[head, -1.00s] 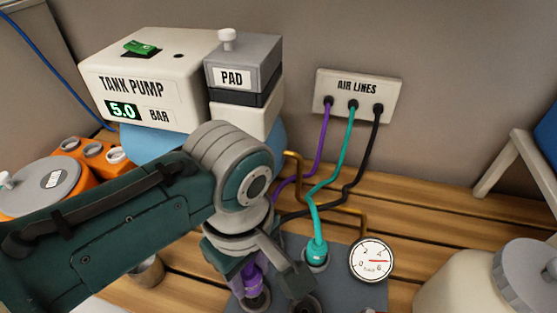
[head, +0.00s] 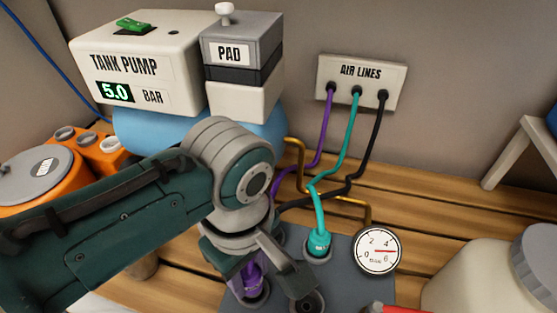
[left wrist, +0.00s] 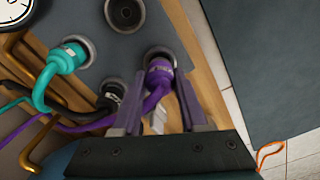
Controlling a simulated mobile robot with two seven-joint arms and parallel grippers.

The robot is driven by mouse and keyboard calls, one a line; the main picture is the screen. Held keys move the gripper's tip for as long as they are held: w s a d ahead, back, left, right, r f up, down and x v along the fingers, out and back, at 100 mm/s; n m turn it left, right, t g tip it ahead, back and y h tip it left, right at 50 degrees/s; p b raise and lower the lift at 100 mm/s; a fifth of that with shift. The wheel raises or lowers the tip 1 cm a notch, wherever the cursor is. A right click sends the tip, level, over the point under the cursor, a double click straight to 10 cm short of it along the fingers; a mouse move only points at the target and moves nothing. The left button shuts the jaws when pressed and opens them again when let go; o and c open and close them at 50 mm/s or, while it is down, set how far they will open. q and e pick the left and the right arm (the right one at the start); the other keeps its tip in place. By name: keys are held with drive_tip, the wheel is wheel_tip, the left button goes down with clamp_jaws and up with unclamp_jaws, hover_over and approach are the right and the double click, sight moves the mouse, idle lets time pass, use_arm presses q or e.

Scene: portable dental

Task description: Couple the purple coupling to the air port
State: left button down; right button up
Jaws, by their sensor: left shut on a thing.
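The purple coupling (head: 250,281) is at a round ringed port (left wrist: 157,53) in the grey plate. It also shows in the left wrist view (left wrist: 160,74), where its end meets the port's ring. I cannot tell how deep it sits. My left gripper (head: 262,275) is shut on the coupling, with one finger on each side of it in the left wrist view (left wrist: 160,85). In the head view the gripper partly hides the coupling and port. The purple hose (head: 325,130) runs from the air lines box. My right gripper is not in view.
The teal coupling (head: 319,243) sits in a port on the plate (head: 345,280). A black coupling (left wrist: 110,94) is close beside the purple one. An empty port (head: 308,303) and a gauge (head: 377,251) are nearby. A pale jar (head: 470,280) stands to the right.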

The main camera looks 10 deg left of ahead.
use_arm(q)
drive_tip(key=shift+f+b, duration=0.7)
drive_tip(key=shift+f, duration=0.3)
idle(0.4)
drive_tip(key=shift+c, duration=1.8)
unclamp_jaws()
